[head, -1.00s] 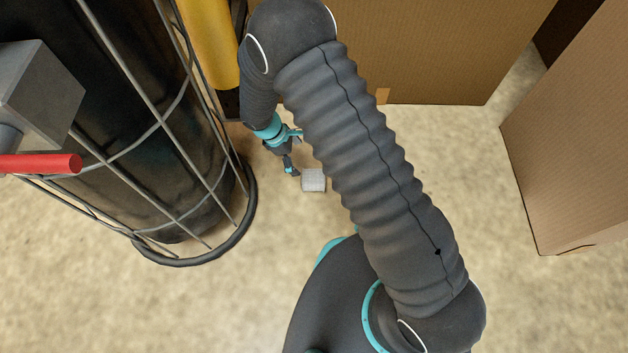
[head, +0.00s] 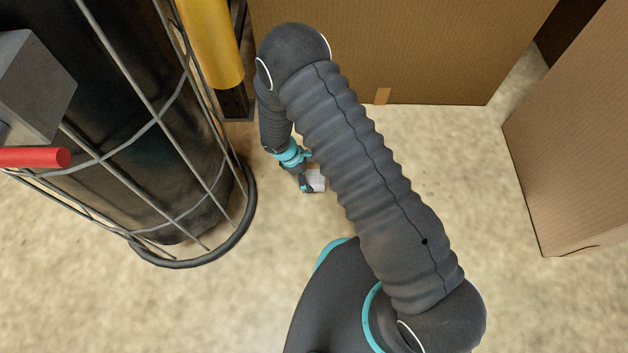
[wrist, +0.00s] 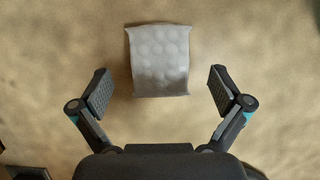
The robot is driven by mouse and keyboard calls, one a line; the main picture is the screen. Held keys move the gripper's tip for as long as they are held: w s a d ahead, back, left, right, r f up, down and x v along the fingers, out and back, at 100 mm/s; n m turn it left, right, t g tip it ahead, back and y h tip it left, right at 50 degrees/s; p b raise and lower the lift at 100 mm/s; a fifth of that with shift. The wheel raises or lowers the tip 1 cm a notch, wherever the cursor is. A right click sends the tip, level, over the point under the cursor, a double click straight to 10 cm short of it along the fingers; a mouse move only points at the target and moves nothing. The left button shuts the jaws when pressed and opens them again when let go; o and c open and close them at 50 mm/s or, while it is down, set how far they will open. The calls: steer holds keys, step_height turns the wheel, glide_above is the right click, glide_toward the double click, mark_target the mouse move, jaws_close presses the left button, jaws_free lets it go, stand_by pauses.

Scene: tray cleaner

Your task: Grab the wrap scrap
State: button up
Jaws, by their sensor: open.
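The wrap scrap (wrist: 159,62) is a small, pale grey, bubbly piece lying on the floor. In the wrist view it sits upper middle, ahead of the space between the fingers. My gripper (wrist: 160,90) is open and empty, with one finger to each side of the scrap's near end and a gap on both sides. In the head view the scrap (head: 317,181) is partly hidden by my gripper (head: 306,186), which is over its left side. I cannot tell the height of the fingers above the floor.
A wire-cage bin with a black bag (head: 150,150) stands at left, with a yellow post (head: 211,45) behind it. Cardboard boxes stand at the back (head: 440,55) and right (head: 575,150). The floor (head: 470,160) between them is clear.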

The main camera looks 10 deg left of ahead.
mark_target(312, 177)
steer(key=x, duration=0.3)
steer(key=shift+d+f, duration=0.15)
steer(key=shift+f, duration=0.1)
steer(key=c, duration=1)
steer(key=shift+r, duration=0.1)
